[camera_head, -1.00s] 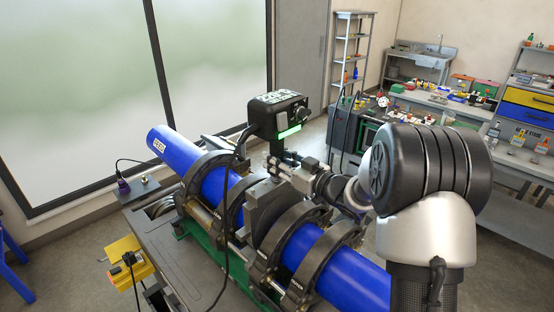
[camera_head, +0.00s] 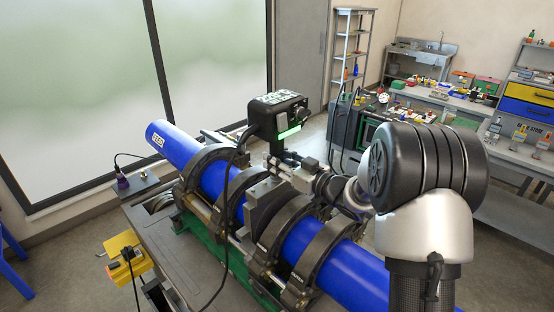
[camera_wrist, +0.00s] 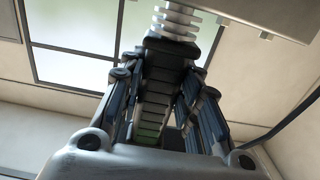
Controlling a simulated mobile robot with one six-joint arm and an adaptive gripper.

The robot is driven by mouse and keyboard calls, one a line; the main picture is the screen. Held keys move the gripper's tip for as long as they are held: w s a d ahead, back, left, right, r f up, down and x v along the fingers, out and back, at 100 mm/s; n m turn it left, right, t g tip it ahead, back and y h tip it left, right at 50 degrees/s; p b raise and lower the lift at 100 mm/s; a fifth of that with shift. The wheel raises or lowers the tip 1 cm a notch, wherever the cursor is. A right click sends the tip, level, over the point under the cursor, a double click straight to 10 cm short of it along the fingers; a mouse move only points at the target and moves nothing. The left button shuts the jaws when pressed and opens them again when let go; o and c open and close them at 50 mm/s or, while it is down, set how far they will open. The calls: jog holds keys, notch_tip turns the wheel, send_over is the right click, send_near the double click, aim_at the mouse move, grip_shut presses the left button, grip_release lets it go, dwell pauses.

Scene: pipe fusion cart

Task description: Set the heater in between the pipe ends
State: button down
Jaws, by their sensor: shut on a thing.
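The heater has a black box (camera_head: 280,114) with a lit green display on top and a flat grey plate (camera_head: 262,205) below. The plate hangs upright in the gap between the left blue pipe (camera_head: 178,147) and the right blue pipe (camera_head: 345,272). Whether the plate touches either pipe end is hidden by the clamps. My gripper (camera_head: 279,166) is shut on the heater just below the box, reaching in from the right. In the wrist view, its fingers (camera_wrist: 165,95) stretch ahead under a pale ribbed part; their hold is hard to make out.
Dark ring clamps (camera_head: 229,190) hold both pipes on the green-framed cart (camera_head: 205,240). A black cable runs from the heater down the cart's front side. A yellow box (camera_head: 128,258) hangs at the cart's left. Workbenches (camera_head: 440,97) stand behind at the right.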

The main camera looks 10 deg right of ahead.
jog(key=shift+w+r+b, duration=0.1)
jog(key=shift+b, duration=0.35)
jog(key=shift+f+b, duration=0.3)
jog(key=shift+f, duration=0.1)
dwell(0.7)
jog(key=shift+d+f, duration=0.1)
jog(key=shift+f, duration=0.1)
dwell(0.7)
jog(key=shift+s+d+f, duration=0.1)
jog(key=shift+s+f, duration=0.05)
jog(key=shift+s, duration=0.25)
dwell(0.5)
jog(key=c, duration=1.6)
grip_release()
jog(key=shift+o, duration=1.3)
jog(key=shift+s, duration=0.2)
jog(key=shift+o, duration=1.2)
jog(key=shift+w, duration=0.1)
